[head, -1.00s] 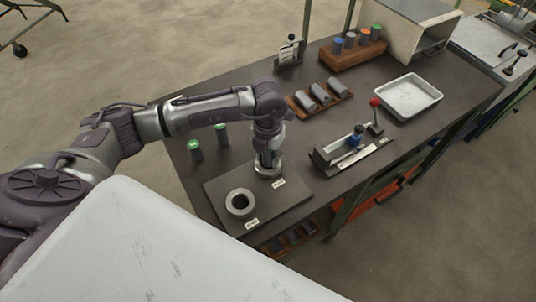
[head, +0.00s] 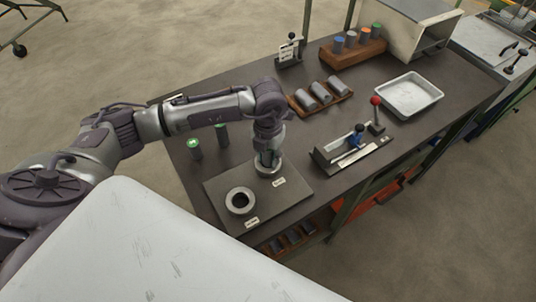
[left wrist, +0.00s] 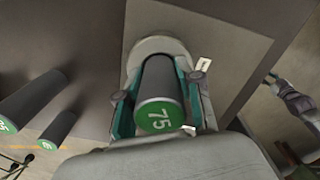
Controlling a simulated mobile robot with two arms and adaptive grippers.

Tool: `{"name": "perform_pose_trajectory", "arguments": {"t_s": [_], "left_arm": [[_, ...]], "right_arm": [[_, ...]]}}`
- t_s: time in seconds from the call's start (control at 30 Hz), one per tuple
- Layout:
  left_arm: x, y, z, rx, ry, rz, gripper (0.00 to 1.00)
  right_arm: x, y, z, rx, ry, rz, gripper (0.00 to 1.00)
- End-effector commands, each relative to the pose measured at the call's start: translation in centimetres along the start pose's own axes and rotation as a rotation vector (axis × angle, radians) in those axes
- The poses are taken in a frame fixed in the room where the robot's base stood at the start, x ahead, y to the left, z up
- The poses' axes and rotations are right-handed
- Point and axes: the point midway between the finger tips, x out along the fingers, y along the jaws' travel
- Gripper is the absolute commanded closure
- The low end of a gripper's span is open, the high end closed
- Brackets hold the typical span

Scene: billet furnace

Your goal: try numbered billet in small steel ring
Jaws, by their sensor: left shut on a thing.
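My left gripper (head: 267,158) points down at the farther steel ring (head: 269,168) on a dark plate (head: 215,187). In the left wrist view the gripper (left wrist: 160,100) is shut on a green-ended billet (left wrist: 160,82) marked 75, one finger on each side. The billet's far end meets the ring's opening (left wrist: 158,44) in that view; I cannot tell how deep it sits, if at all. The nearer steel ring (head: 231,205) is empty, with a dark hole. Both rings have small labels that I cannot read. My right gripper is not in view.
Two green-topped billets (head: 194,148) stand left of the plate. Right of it are a lever fixture (head: 350,150), a rack of grey billets (head: 321,94) and a white tray (head: 409,94). A wooden block with coloured billets (head: 352,55) stands at the back.

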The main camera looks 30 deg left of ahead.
Motion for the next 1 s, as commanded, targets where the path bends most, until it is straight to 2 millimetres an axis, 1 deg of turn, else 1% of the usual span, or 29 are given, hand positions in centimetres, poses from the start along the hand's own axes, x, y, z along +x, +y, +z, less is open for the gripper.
{"name": "perform_pose_trajectory", "arguments": {"t_s": [0.07,0.1,0.17,0.2,0.27,0.53,0.67,0.77,1.0], "left_arm": [[0.2,-0.1,-0.2,0.001,0.005,-0.001,1.0],[0.2,-0.1,-0.2,0.001,0.006,-0.001,0.61],[0.3,-0.1,-0.2,0.001,0.006,-0.001,0.51],[0.3,-0.1,-0.2,0.001,0.006,0.0,0.45],[0.3,-0.1,-0.2,0.001,0.006,0.0,0.35],[0.3,0.0,-0.2,0.001,0.006,0.001,0.35],[-0.5,0.0,-0.1,0.0,0.003,0.0,0.35],[-2.0,0.0,0.0,0.0,0.001,-0.001,0.35],[-7.2,0.0,0.1,0.001,0.0,-0.001,0.35]], "right_arm": [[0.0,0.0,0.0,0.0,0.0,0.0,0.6],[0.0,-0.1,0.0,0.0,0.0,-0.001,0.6],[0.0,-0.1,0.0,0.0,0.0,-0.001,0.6],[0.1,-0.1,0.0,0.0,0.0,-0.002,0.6],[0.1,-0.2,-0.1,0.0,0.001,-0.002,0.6],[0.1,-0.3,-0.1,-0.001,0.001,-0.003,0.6],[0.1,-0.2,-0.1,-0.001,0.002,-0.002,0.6],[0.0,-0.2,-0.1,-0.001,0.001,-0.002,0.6],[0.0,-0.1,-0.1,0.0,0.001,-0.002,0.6]]}}
